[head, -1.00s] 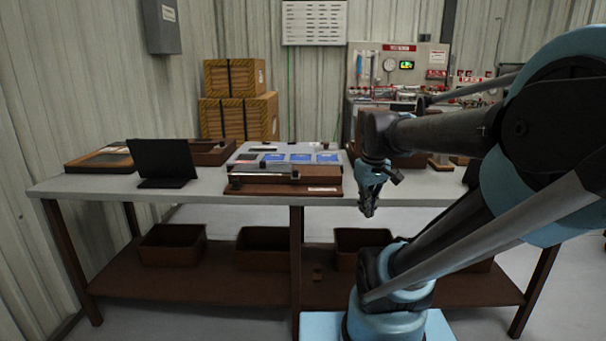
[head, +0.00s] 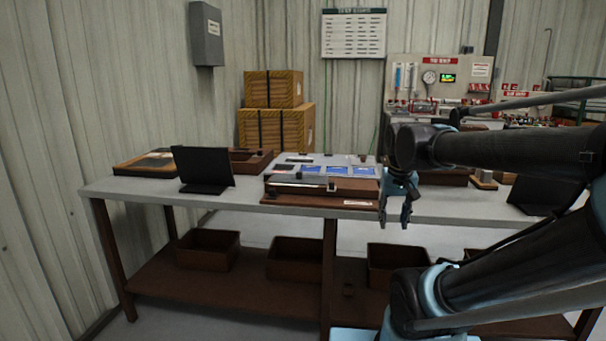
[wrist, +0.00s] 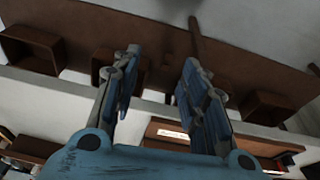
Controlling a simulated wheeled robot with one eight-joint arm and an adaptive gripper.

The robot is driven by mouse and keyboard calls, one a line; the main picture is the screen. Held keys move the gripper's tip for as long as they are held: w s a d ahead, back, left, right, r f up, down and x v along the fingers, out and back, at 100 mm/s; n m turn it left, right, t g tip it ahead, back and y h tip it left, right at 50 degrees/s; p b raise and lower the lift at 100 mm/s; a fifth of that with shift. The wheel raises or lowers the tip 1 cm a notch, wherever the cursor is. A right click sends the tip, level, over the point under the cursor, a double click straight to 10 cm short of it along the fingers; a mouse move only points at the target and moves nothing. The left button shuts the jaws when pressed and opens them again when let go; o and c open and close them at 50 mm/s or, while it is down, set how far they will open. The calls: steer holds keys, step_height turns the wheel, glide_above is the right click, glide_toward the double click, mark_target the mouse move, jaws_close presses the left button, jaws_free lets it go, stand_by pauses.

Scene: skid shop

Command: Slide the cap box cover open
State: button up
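What looks like the cap box is a long low brown box (head: 348,190) at the front edge of the workbench, with a grey strip, likely its cover (head: 297,181), along its top left and a small upright knob on it. How far the cover is open I cannot tell. My gripper (head: 406,222) hangs just right of the box, in front of the bench edge, fingers pointing down and apart from the box. In the wrist view the gripper (wrist: 158,75) has its two blue fingers spread with nothing between them. The box's identity in the wrist view is unclear.
Behind the box lies a grey panel with blue cards (head: 340,170). A black screen (head: 203,168) stands left on the workbench (head: 240,197). Brown bins (head: 207,250) sit on the lower shelf. Crates (head: 275,130) stand behind. The bench front is clear between screen and box.

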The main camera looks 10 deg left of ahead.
steer(key=w+a+r, duration=0.5)
steer(key=w+r, duration=0.2)
steer(key=w, duration=0.1)
step_height(320, 180, up, 11)
steer(key=t, duration=0.2)
glide_above(300, 172)
steer(key=s, duration=0.7)
steer(key=x, duration=1.6)
steer(key=shift+w+a+f, duration=0.15)
steer(key=shift+a+f, duration=0.15)
steer(key=shift+a, duration=0.05)
jaws_close()
